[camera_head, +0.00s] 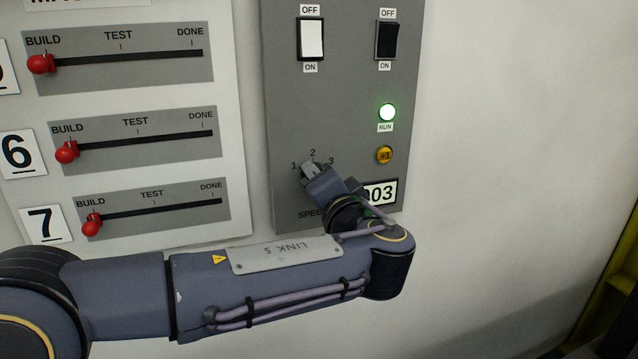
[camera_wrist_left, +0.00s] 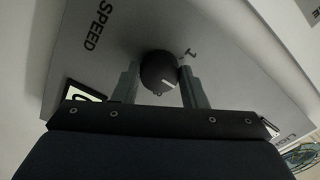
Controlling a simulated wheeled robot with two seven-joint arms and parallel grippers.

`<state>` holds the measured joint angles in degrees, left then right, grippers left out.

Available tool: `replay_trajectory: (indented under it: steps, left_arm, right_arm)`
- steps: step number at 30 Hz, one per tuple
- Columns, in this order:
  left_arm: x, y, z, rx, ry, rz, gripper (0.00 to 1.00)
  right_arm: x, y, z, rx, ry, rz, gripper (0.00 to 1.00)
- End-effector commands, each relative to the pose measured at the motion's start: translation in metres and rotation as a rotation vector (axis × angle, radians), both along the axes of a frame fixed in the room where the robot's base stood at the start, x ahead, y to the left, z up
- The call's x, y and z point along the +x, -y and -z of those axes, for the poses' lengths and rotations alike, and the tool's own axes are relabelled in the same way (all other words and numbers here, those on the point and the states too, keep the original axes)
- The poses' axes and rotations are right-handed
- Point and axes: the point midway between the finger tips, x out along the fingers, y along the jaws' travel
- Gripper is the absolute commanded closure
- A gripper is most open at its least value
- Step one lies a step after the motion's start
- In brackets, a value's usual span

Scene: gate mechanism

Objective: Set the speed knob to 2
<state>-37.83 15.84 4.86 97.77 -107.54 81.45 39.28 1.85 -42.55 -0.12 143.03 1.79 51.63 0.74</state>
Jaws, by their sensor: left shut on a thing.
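The dark round speed knob (camera_wrist_left: 157,70) sits between the two fingers of my left gripper (camera_wrist_left: 159,85) in the left wrist view. The gripper is shut on it. In the head view my left gripper (camera_head: 311,171) covers the knob, at the lower part of the grey control panel (camera_head: 335,110). The numerals 1, 2 and 3 show around the fingertips, with the 2 just above. My right gripper is not in view.
A white switch (camera_head: 312,39) and a black switch (camera_head: 386,41) sit higher on the panel. Below the black one are a lit green RUN lamp (camera_head: 387,112) and a yellow button (camera_head: 384,155). Several sliders with red knobs (camera_head: 67,152), at BUILD, are on the left. Bare wall lies right.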

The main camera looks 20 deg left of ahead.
Motion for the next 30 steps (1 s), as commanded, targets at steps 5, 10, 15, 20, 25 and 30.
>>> replay_trajectory:
  steps: [5, 10, 15, 20, 25, 30]
  left_arm:
    - [0.000, 0.000, 0.001, -0.001, -0.001, 0.001, 0.56]
    - [0.000, 0.000, 0.001, 0.000, -0.001, 0.000, 0.40]
    - [0.000, 0.000, 0.000, -0.001, 0.000, 0.000, 0.40]
    - [-0.006, 0.005, 0.001, -0.002, 0.001, 0.004, 0.40]
    - [-0.028, 0.021, 0.001, -0.001, 0.002, 0.005, 0.40]
    - [-0.051, 0.036, 0.001, 0.000, 0.001, 0.005, 0.40]
  right_arm:
    - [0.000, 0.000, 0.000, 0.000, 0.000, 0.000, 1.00]
    - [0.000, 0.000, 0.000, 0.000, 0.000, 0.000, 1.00]
    - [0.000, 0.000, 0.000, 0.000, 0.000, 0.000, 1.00]
    - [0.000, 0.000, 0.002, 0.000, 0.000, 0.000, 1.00]
    - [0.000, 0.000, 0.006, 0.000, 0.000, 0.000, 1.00]
    - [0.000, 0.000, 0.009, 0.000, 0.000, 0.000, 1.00]
